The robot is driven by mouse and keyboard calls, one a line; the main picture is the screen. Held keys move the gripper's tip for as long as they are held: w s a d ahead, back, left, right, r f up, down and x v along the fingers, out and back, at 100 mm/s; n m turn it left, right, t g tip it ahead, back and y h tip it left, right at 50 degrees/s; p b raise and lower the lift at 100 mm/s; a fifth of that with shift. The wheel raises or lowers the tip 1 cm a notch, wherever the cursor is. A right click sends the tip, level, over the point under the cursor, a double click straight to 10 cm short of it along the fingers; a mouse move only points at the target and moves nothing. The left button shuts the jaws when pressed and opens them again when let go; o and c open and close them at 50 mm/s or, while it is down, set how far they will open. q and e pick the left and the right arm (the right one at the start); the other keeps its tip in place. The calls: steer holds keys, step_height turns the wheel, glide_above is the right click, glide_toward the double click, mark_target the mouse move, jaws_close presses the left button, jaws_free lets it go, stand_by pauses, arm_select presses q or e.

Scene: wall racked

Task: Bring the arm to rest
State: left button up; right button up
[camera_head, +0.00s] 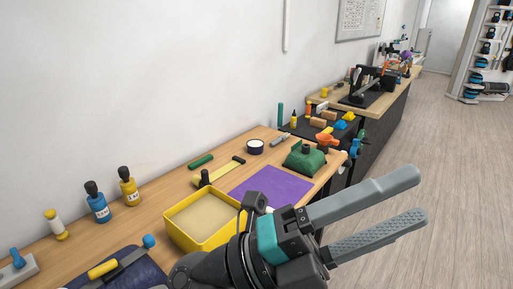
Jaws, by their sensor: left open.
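My left gripper (400,208) shows in the head view at the lower middle right. Its two grey fingers point to the right and are spread apart with nothing between them. It is over the front edge of the wooden workbench (160,202), with its fingers out over the floor. A teal band sits on my gripper's body. My right gripper is not in view.
A yellow box (209,242) stands just left of my gripper. A purple mat (268,187) and a green object (306,158) lie beyond it. Blue (98,206) and yellow (129,188) bottles stand near the wall. Floor (450,180) at right is clear.

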arm_select(q)
steer(key=w+a+f+n+t+y, duration=0.2)
steer(key=w+a+n+t+y, duration=0.45)
steer(key=n+t, duration=0.4)
steer(key=w+a+f+n+t+y, duration=0.2)
steer(key=w+a+n+t+y, duration=0.4)
steer(key=n+t, duration=0.45)
steer(key=w+a+f+n+g+y, duration=0.1)
steer(key=a+f+n+g+y, duration=0.35)
steer(key=f, duration=0.45)
steer(key=a+f+n+g+y, duration=0.3)
steer(key=a+f+n+y, duration=0.3)
steer(key=f, duration=0.3)
steer(key=s+a+f+n+g, duration=0.1)
steer(key=s+a+f+g, duration=0.2)
steer(key=s+f+g, duration=0.45)
steer(key=s+a+f+n+g, duration=0.1)
steer(key=s+a+f+g, duration=0.25)
steer(key=s+f, duration=0.7)
step_height(320, 180, down, 26)
steer(key=s+g+b, duration=0.1)
steer(key=s+b, duration=0.2)
steer(key=b, duration=0.2)
steer(key=s+a+f+g+b, duration=0.1)
steer(key=s+f+b, duration=0.4)
steer(key=s+f, duration=0.9)
step_height(320, 180, down, 4)
steer(key=shift+s+a+f+y, duration=0.15)
steer(key=shift+s+a+y, duration=0.2)
steer(key=shift+a, duration=0.25)
